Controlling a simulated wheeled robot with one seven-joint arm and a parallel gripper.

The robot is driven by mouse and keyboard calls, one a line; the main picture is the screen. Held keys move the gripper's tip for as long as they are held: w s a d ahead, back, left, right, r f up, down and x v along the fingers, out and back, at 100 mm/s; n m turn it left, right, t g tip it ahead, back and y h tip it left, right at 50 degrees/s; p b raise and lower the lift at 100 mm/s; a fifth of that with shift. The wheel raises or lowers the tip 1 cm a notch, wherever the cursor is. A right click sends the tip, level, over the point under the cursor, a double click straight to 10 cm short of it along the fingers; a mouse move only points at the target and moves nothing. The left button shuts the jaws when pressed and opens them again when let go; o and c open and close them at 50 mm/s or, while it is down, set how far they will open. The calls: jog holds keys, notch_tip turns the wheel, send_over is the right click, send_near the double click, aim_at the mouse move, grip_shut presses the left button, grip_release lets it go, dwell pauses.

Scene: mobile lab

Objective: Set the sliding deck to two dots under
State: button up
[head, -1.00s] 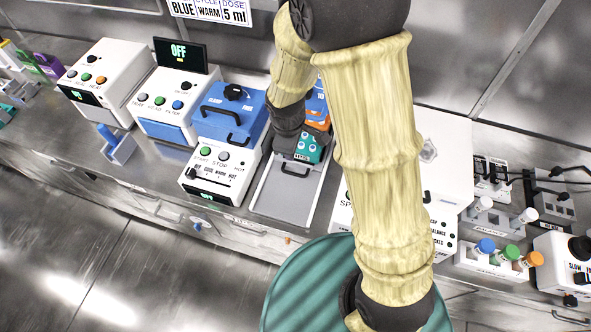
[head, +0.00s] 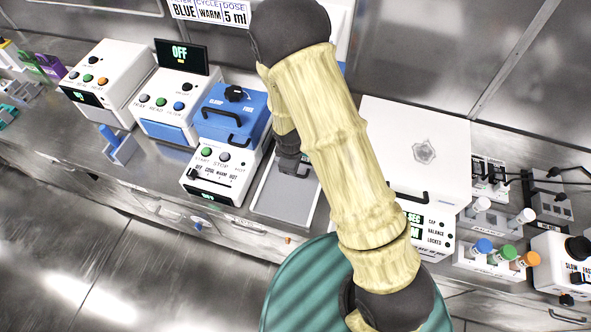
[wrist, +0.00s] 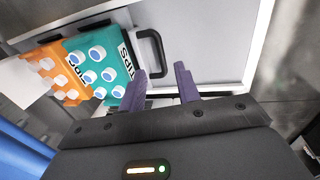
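The sliding deck (head: 270,195) is a light grey tray in the head view, right of the blue-lidded white machine; my arm covers its right and back parts. In the wrist view the pale deck (wrist: 207,35) carries a black loop handle (wrist: 152,52). A teal box marked TIPS (wrist: 105,72) and an orange box (wrist: 50,68) stand left of the handle. My gripper (wrist: 162,80) is open, its two purple fingers apart and empty, just short of the handle. In the head view my gripper (head: 290,160) shows only as a dark end by the handle. I see no dot marks.
The blue-lidded machine (head: 232,110) stands close on the deck's left. A white machine with a black handle (head: 415,150) stands on its right. A rack of coloured caps (head: 500,255) is farther right. The floor in front is clear.

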jog(key=shift+w+d+f+p, duration=0.1)
jog(key=shift+w+f+p, duration=0.1)
jog(key=shift+f, duration=0.9)
jog(key=shift+w+d+f+p, duration=0.1)
jog(key=shift+w+f+p, duration=0.05)
jog(key=shift+f, duration=0.9)
jog(key=shift+w+f+p, duration=0.15)
jog(key=shift+w+f, duration=0.05)
jog(key=shift+f, duration=0.9)
grip_shut()
